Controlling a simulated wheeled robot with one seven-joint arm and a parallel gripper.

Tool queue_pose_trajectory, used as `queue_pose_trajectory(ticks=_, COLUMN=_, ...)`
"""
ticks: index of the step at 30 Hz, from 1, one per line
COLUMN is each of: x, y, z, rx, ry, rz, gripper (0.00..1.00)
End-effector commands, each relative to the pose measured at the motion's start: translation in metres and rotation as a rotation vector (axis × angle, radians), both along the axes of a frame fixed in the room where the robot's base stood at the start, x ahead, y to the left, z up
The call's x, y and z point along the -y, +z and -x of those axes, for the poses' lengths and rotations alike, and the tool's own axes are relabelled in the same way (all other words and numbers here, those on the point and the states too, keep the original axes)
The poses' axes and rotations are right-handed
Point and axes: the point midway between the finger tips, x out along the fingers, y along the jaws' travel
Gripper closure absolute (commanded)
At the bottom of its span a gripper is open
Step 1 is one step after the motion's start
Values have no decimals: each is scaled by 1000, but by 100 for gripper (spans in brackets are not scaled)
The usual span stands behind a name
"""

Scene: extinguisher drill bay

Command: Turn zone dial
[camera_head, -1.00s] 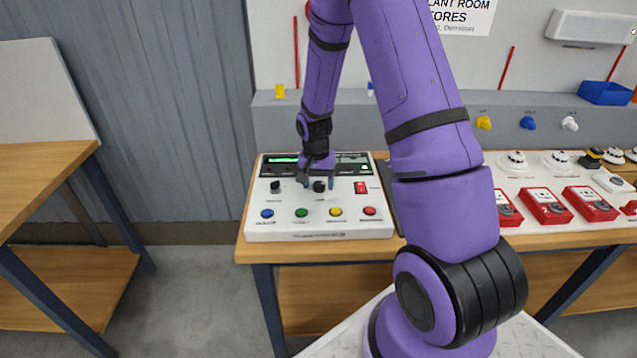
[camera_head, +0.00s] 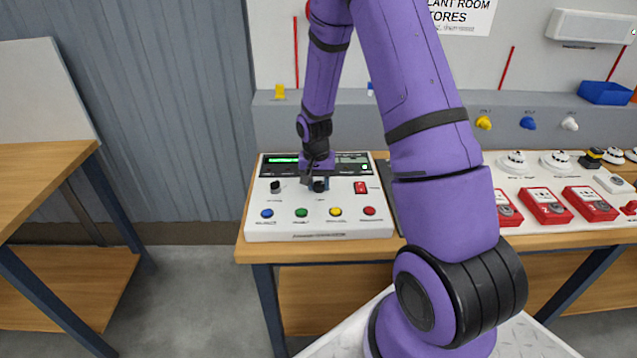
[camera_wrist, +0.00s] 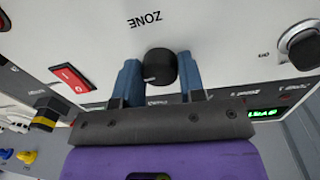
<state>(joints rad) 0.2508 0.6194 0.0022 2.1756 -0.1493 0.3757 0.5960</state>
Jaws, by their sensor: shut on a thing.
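The zone dial is a black round knob (camera_wrist: 160,66) with the word ZONE printed beside it, upside down in the wrist view. In the head view the dial (camera_head: 319,187) sits near the middle of the white control panel (camera_head: 270,231). My gripper (camera_wrist: 160,76) has its two blue fingers on either side of the dial and is shut on it. In the head view my gripper (camera_head: 318,182) comes down onto the panel from above, and its fingers partly cover the dial.
Another black knob (camera_head: 275,186) stands left of the dial, and a red rocker switch (camera_head: 361,188) stands right of it. Blue (camera_head: 267,213), green (camera_head: 301,212), yellow (camera_head: 335,211) and red (camera_head: 369,210) buttons line the front. A lit green display (camera_head: 284,159) lies behind.

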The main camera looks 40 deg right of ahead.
Motion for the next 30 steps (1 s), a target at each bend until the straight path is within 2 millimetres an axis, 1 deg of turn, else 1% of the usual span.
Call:
queue_pose_trajectory(ticks=8, x=0, y=0, z=1, rx=-2, ry=213, rz=0, gripper=87)
queue_pose_trajectory(ticks=30, x=2, y=0, z=2, rx=-1, ry=918, rz=-1, gripper=87)
